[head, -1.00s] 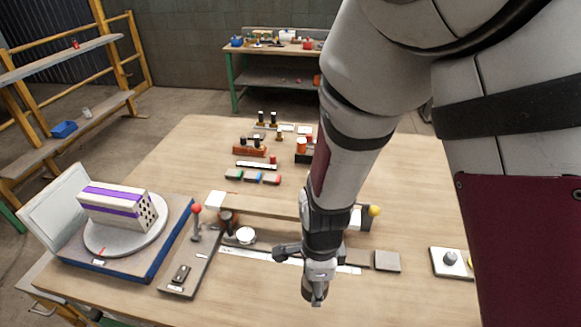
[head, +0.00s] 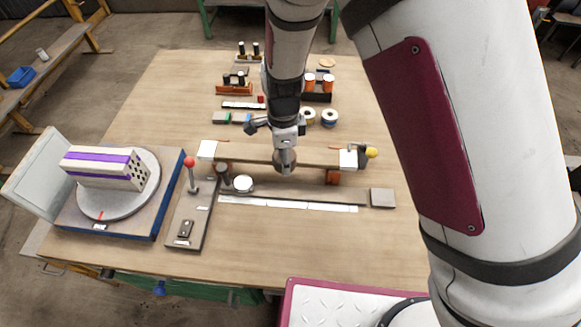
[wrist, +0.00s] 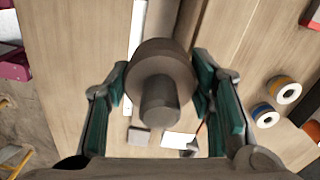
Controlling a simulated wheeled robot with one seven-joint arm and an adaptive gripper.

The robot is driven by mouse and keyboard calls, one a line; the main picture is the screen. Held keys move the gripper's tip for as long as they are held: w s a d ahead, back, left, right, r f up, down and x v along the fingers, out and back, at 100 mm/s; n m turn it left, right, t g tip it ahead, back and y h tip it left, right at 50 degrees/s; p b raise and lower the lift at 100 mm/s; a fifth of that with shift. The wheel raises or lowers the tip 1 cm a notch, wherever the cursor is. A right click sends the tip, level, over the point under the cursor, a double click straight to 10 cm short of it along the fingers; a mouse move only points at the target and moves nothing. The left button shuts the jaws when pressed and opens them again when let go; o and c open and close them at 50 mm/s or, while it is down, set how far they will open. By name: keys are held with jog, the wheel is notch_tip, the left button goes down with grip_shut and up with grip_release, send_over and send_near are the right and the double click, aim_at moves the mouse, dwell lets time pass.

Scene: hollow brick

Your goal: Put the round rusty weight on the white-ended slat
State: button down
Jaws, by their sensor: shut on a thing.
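The round rusty weight (wrist: 160,78) is a brown disc with a knob, held between the green pads of my gripper (wrist: 162,95). In the head view, the weight (head: 285,161) shows partly behind my gripper (head: 286,152), in front of the middle of the slat's span. The white-ended slat (head: 245,153) is a long wooden board with white patches at its left end (head: 207,149) and right end (head: 348,159). It rests raised on reddish supports. In the wrist view the weight hides part of the slat. I cannot tell whether the weight touches it.
A lever with a red knob (head: 189,162) stands left of the slat, and a yellow ball (head: 371,152) at its right end. A turntable (head: 118,187) holds a hollow brick (head: 105,168). A white strip (head: 285,205) lies in front. Spools (head: 329,117) stand behind.

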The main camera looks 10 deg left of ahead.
jog(key=w+a, duration=0.1)
jog(key=w, duration=0.1)
jog(key=w+a, duration=0.1)
jog(key=w, duration=0.1)
jog(key=w+a, duration=0.1)
jog(key=w, duration=0.1)
jog(key=shift+w+a+f, duration=0.2)
jog(key=shift+w+f, duration=0.05)
jog(key=shift+w, duration=0.1)
jog(key=shift+w+a+f, duration=0.1)
jog(key=shift+w+f, duration=0.1)
jog(key=shift+f+p, duration=0.35)
jog(key=shift+f, duration=1.25)
jog(key=c, duration=0.7)
grip_release()
jog(key=shift+s+f, duration=0.1)
jog(key=shift+f, duration=0.1)
jog(key=shift+c, duration=0.2)
jog(key=shift+r, duration=0.1)
notch_tip(320, 180, up, 12)
jog(key=b, duration=0.1)
jog(key=shift+b, duration=0.35)
